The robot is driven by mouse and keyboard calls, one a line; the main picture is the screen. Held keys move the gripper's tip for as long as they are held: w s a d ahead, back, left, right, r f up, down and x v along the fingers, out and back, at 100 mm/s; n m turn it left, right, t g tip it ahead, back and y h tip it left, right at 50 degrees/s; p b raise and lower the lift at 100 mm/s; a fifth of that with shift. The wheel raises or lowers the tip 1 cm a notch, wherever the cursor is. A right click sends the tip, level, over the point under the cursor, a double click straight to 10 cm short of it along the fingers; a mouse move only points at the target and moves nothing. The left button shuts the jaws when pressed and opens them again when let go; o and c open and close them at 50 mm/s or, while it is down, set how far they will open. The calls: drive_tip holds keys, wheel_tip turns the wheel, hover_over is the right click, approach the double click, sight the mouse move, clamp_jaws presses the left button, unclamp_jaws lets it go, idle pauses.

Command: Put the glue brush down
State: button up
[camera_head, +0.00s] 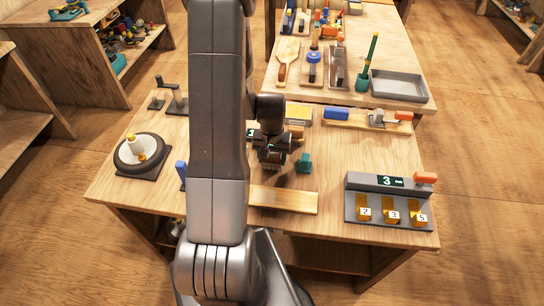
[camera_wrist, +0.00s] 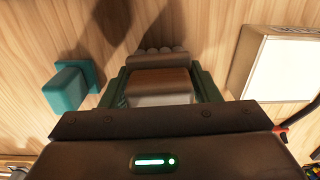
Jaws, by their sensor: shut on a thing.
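My gripper (camera_head: 272,152) is over the middle of the front table, partly hidden behind my arm. In the wrist view its green fingers (camera_wrist: 163,90) are shut on a brown-topped piece with a pale near side, apparently the glue brush (camera_wrist: 160,80). A row of rounded grey-brown ends shows at its far edge. Its lower part is hidden, so I cannot tell whether it touches the table. A teal block on a flat base (camera_head: 303,162) stands just right of my gripper; a teal block also shows in the wrist view (camera_wrist: 70,88).
A pale box (camera_wrist: 285,65) lies close to my gripper. A wooden board (camera_head: 285,200) lies in front. A grey device with numbered yellow tabs (camera_head: 355,205) stands at right, a round dark turntable (camera_head: 128,160) at left. Bare wood lies right of the teal block.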

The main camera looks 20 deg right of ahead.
drive_tip(key=shift+f, duration=0.2)
drive_tip(key=o, duration=0.9)
drive_tip(key=shift+r, duration=0.2)
wheel_tip(320, 180, up, 12)
drive_tip(key=shift+b, duration=0.75)
drive_tip(key=shift+f, duration=0.1)
wheel_tip(320, 180, down, 12)
drive_tip(key=shift+f+p, duration=0.15)
drive_tip(key=shift+p, duration=0.35)
drive_tip(key=shift+r, duration=0.25)
